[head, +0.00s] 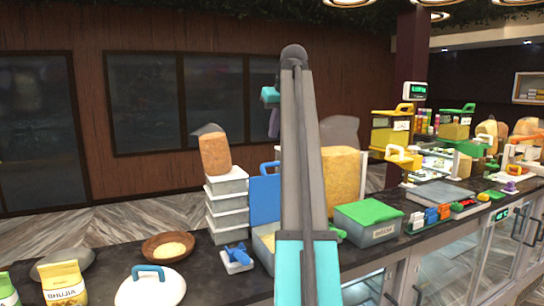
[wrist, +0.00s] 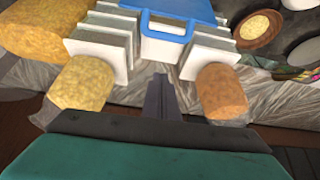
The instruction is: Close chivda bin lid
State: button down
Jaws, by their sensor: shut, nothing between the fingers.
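A blue lid (head: 265,199) stands raised at the back of an open bin (head: 264,238), left of my arm in the head view. Yellowish food shows inside, and no name on this bin is readable. In the wrist view the blue lid (wrist: 185,12) is at the top centre with its blue handle toward me. My gripper (wrist: 160,78) is shut and empty, pointing toward the lid with a gap between them. The head view does not show my fingertips clearly; my arm hides part of the bin.
Stacked white tubs (head: 227,207) topped by an orange-brown pack (head: 214,155) stand left of the lid. A large yellow pack (head: 342,180) stands to its right. A green-lidded bin (head: 368,217) marked BHUJIA is closed at right. A bowl (head: 168,246) sits at left.

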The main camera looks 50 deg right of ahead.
jog(key=shift+s+d+f, duration=0.1)
dwell(0.4)
notch_tip(320, 180, down, 9)
jog(key=w, duration=0.1)
jog(key=shift+d+p, duration=0.3)
jog(key=shift+p, duration=0.05)
dwell(0.8)
jog(key=shift+w, duration=0.15)
